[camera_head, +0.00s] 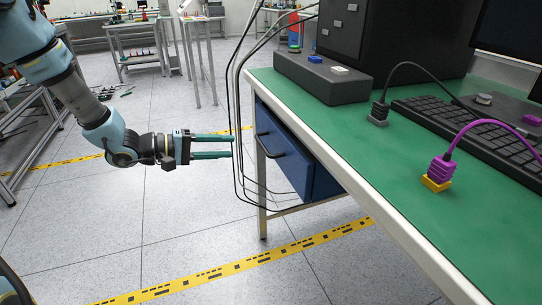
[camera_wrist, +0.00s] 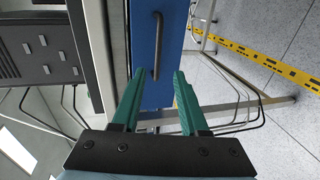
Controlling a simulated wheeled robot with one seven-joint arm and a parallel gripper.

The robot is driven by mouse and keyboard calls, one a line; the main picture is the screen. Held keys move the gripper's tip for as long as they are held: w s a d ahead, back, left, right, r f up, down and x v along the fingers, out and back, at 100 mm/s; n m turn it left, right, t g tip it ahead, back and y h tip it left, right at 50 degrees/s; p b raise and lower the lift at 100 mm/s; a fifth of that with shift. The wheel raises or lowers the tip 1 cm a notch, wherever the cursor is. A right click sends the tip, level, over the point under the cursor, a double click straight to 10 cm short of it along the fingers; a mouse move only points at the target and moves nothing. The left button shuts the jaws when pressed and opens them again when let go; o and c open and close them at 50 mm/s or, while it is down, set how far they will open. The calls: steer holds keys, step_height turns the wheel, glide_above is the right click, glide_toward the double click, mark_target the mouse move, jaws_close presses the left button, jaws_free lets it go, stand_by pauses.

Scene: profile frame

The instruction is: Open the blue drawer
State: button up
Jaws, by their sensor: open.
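The blue drawer (camera_head: 292,155) hangs under the green-topped workbench and looks closed. Its dark bar handle (camera_head: 269,146) is on its front. In the wrist view the blue front (camera_wrist: 174,50) fills the upper middle, with the handle (camera_wrist: 157,45) standing upright in the picture, ahead of and between the two fingertips. My gripper (camera_head: 233,146) has green fingers, spread apart and empty. It is left of the drawer front, pointing at the handle with a gap. It also shows in the wrist view (camera_wrist: 158,78).
Thin black and white cables (camera_head: 236,110) hang beside the bench corner, close to my fingertips. The green benchtop (camera_head: 385,165) holds a dark box (camera_head: 322,78), a keyboard (camera_head: 470,125) and a purple-and-yellow plug (camera_head: 439,172). Floor left of the drawer is clear, with yellow tape (camera_head: 240,265).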

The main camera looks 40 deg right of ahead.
mark_target(263, 144)
steer(key=x, duration=1.1)
steer(key=shift+s+r, duration=0.2)
steer(key=shift+s, duration=0.25)
steer(key=shift+c, duration=0.3)
jaws_close()
stand_by(0.5)
